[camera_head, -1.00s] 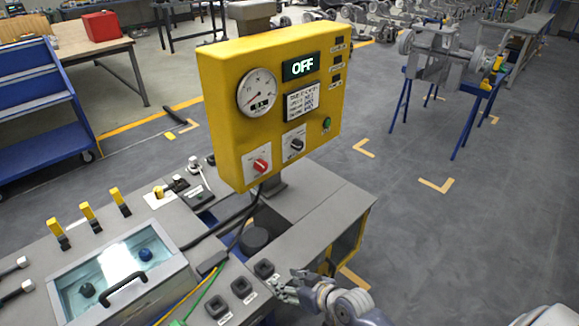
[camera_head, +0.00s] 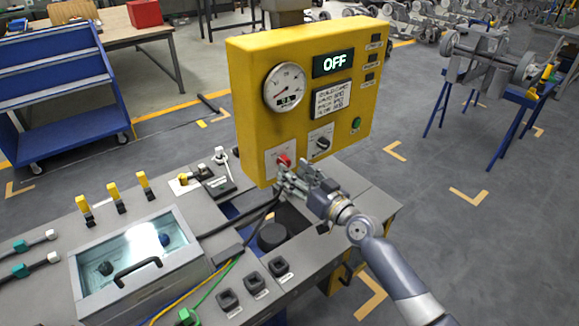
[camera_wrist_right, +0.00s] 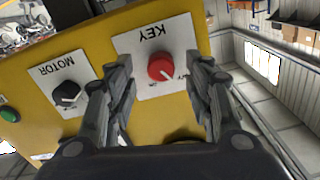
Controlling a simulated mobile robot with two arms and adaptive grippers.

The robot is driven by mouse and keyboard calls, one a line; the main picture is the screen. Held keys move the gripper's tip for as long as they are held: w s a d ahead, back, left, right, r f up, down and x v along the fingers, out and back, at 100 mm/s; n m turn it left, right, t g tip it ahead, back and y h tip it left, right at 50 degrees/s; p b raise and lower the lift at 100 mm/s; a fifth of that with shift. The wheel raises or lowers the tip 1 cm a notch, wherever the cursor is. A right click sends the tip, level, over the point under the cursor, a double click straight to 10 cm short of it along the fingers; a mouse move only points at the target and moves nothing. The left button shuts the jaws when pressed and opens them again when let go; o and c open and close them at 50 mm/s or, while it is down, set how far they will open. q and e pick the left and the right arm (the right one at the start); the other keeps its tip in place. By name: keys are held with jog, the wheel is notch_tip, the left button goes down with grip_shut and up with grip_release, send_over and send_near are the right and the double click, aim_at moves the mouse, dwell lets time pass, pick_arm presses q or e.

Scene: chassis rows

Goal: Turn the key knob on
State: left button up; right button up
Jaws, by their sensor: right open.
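The red key knob (camera_head: 284,160) sits on a white plate low on the left of the yellow control box (camera_head: 246,110). In the right wrist view the red knob (camera_wrist_right: 161,67) lies between my two open fingers, under the word KEY, with its white pointer line slanting. My right gripper (camera_head: 288,182) is open just in front of the knob and hides part of its plate; in the wrist view its fingertips (camera_wrist_right: 162,72) are on either side, apart from the knob. The display (camera_head: 334,62) reads OFF. My left gripper is not in view.
The black motor knob (camera_head: 323,143) is beside the key knob, also seen in the wrist view (camera_wrist_right: 66,93). A green button (camera_head: 356,124) and a gauge (camera_head: 285,88) are on the box. The bench with a clear-lidded case (camera_head: 135,255) lies below left.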

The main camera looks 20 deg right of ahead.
aim_at(284, 162)
jog(key=shift+x, duration=1.5)
jog(key=c, duration=1.1)
jog(key=m, duration=0.6)
jog(key=m+p, duration=0.1)
jog(key=m, duration=0.4)
jog(key=shift+s+a+r+m, duration=0.1)
jog(key=shift+a+m, duration=0.1)
jog(key=shift+m, duration=0.2)
jog(key=shift+o, duration=0.2)
